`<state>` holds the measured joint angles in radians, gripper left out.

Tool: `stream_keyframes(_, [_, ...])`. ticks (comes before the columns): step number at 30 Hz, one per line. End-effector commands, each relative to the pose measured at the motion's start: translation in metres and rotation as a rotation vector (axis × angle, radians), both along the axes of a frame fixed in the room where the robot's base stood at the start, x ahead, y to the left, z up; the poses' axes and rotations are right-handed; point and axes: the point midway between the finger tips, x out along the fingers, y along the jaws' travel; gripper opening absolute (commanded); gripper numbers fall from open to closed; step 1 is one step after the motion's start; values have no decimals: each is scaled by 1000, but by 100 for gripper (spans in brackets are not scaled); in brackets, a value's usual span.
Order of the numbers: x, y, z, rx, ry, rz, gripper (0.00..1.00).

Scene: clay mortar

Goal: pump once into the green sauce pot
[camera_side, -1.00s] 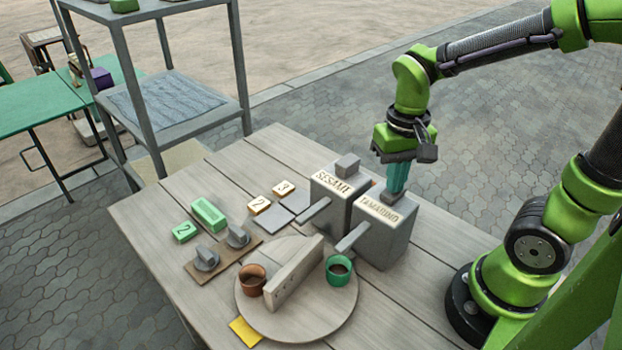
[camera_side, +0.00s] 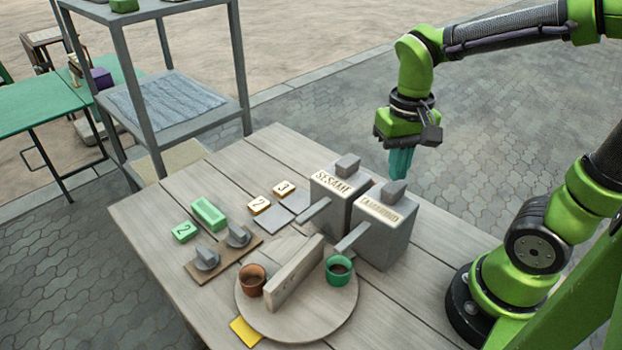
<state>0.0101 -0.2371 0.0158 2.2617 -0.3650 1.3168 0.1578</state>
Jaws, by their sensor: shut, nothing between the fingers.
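The green sauce pot (camera_side: 340,271) stands on the right side of the round wooden turntable (camera_side: 325,328) and holds something dark. The tamarind dispenser (camera_side: 392,241), a grey box with a lettered top plate, stands just behind it, its spout pointing toward the green pot. Its grey pump head (camera_side: 394,192) stands up from the top. My gripper (camera_side: 400,172), with teal fingers, is shut and empty above and slightly behind this pump head, apart from it. The sesame dispenser (camera_side: 331,205) stands to the left with its own pump head (camera_side: 347,165) raised.
A brown pot (camera_side: 251,280) sits on the turntable's left, behind an upright divider (camera_side: 296,274). A board with two grey knobs (camera_side: 207,258), green blocks (camera_side: 208,213) and numbered tiles (camera_side: 283,189) lie to the left. A yellow marker (camera_side: 245,331) is at the front.

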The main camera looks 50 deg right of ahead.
Motion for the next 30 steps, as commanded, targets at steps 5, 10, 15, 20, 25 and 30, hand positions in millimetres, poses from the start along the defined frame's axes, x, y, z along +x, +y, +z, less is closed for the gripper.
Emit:
stream_keyframes(5, [0,0,0,0,0,0,0])
stream_keyframes(10, [0,0,0,0,0,0,0])
stream_keyframes(15, [0,0,0,0,0,0,0])
stream_keyframes(20, [0,0,7,-1,-2,1,0])
stream_keyframes(25, [1,0,24,0,-4,0,0])
stream_keyframes(30, [1,0,41,0,-2,0,0])
